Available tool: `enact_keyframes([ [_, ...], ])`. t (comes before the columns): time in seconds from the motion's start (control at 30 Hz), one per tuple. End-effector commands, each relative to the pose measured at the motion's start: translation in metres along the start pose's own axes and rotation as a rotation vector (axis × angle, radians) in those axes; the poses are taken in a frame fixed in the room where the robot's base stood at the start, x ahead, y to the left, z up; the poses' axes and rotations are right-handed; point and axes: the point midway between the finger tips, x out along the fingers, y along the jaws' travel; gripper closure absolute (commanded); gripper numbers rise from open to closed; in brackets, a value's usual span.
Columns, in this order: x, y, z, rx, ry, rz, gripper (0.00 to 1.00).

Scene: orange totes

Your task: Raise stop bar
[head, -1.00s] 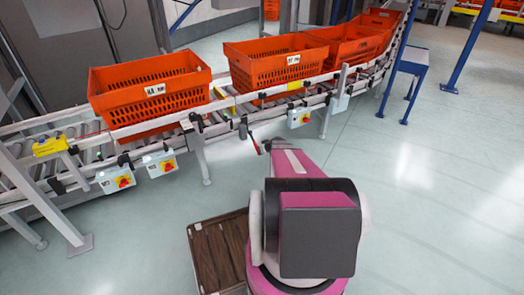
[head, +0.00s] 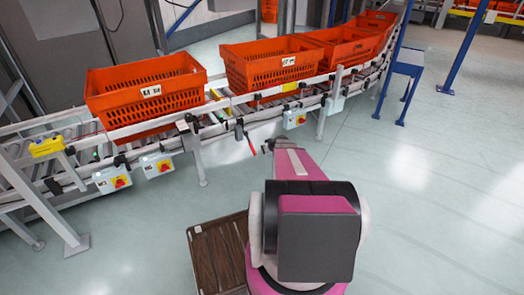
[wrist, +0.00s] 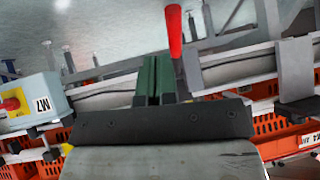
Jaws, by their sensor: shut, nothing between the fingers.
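A lever with a red handle (head: 250,143) hangs from the near side rail of the roller conveyor, and its handle slants down toward the floor. The red handle also shows in the wrist view (wrist: 174,32), just beyond and right of the fingertips. My gripper (head: 267,146) is just right of the handle in the head view, with a small gap seen there. In the wrist view its green fingers (wrist: 154,78) are together, with nothing between them. I cannot tell which part of the conveyor is the stop bar itself.
Orange totes (head: 150,92) stand in a row on the conveyor (head: 75,145). Switch boxes (head: 113,180) with red and yellow knobs line its near side. A blue stand (head: 408,70) is at right. The floor right of my arm is clear.

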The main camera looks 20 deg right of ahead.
Motion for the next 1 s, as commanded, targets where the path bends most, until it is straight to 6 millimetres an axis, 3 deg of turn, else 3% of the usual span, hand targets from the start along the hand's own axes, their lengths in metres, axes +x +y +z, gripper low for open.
enact_keyframes([
  [0.2,-0.042,-0.001,0.020,0.001,0.000,0.000,1.00],
  [0.33,-0.057,0.000,0.027,0.002,0.001,0.001,1.00],
  [0.9,-0.061,0.001,0.030,0.000,0.000,-0.001,1.00],
  [1.0,-0.062,-0.006,0.028,0.001,-0.007,-0.010,1.00],
])
